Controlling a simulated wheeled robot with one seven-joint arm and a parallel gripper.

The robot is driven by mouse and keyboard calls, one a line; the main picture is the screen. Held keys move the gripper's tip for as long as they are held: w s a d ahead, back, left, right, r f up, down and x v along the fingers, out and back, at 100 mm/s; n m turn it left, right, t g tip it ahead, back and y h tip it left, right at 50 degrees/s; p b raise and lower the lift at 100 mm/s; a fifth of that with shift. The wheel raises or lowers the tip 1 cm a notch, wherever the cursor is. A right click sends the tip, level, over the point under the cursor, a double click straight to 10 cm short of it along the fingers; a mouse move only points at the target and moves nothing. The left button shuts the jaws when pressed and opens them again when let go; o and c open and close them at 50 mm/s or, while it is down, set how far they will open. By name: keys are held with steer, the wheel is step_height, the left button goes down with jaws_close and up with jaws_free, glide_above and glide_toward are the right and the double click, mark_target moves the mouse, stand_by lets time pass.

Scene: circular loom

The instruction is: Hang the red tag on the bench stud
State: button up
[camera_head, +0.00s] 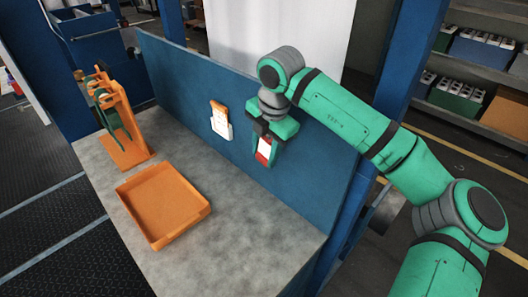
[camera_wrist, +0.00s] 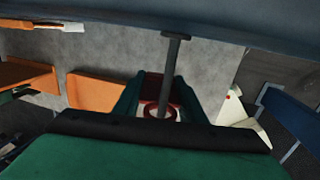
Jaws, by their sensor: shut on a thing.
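The red tag (camera_head: 264,150), red with a white area, hangs below my gripper (camera_head: 266,140) close to the blue back panel of the bench. My gripper is shut on the tag. In the wrist view the tag (camera_wrist: 153,86) shows between the green fingers, with a red ring shape around a pale middle lower down. A dark grey stud (camera_wrist: 173,62) with a wider end near the panel runs down the picture in front of the tag. I cannot tell whether it passes through the tag's hole. In the head view the stud does not show clearly.
The bench's blue panel (camera_head: 183,82) rises behind a grey top (camera_head: 235,230). An empty orange tray (camera_head: 160,203) and an orange stand (camera_head: 122,150) with green parts are on the bench. The right bench top is clear.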

steer(key=shift+w+d, duration=0.15)
stand_by(0.3)
steer(key=shift+f, duration=0.25)
steer(key=o, duration=1.3)
steer(key=shift+c, duration=0.2)
steer(key=shift+r, duration=0.1)
steer(key=s+a+v, duration=0.1)
steer(key=v, duration=0.6)
steer(key=shift+s+a, duration=0.2)
